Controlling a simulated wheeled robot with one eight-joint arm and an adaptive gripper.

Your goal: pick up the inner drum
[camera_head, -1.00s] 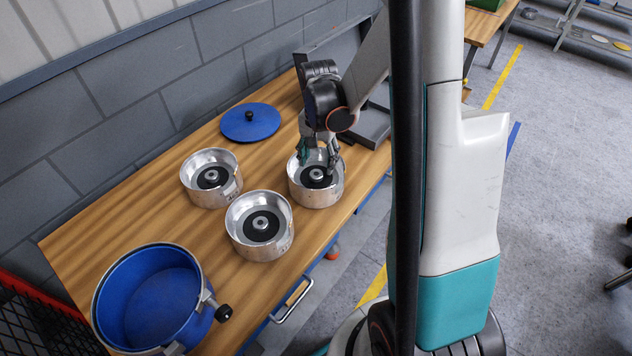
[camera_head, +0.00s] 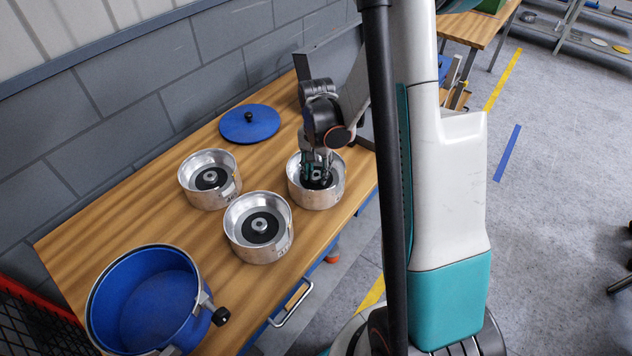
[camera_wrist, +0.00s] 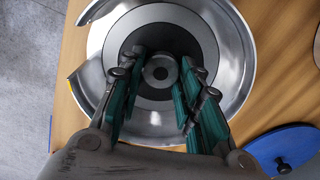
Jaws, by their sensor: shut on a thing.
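Three silver metal drums with black centre discs and grey hubs stand on the wooden table. My gripper (camera_head: 319,178) reaches down into the rightmost one, the inner drum (camera_head: 316,197). In the wrist view, the fingers of my gripper (camera_wrist: 163,72) are closed on both sides of the hub (camera_wrist: 160,71) at the middle of this inner drum (camera_wrist: 233,60). The drum looks upright and appears to rest on the table. In the head view, the fingertips and hub are partly hidden by the gripper.
Two similar drums stand on the table (camera_head: 120,215), one at left (camera_head: 210,197) and one nearer (camera_head: 260,248). A blue pot (camera_head: 140,265) is at the near left end. A blue lid (camera_head: 249,125) lies by the wall. Bare table lies left of the drums.

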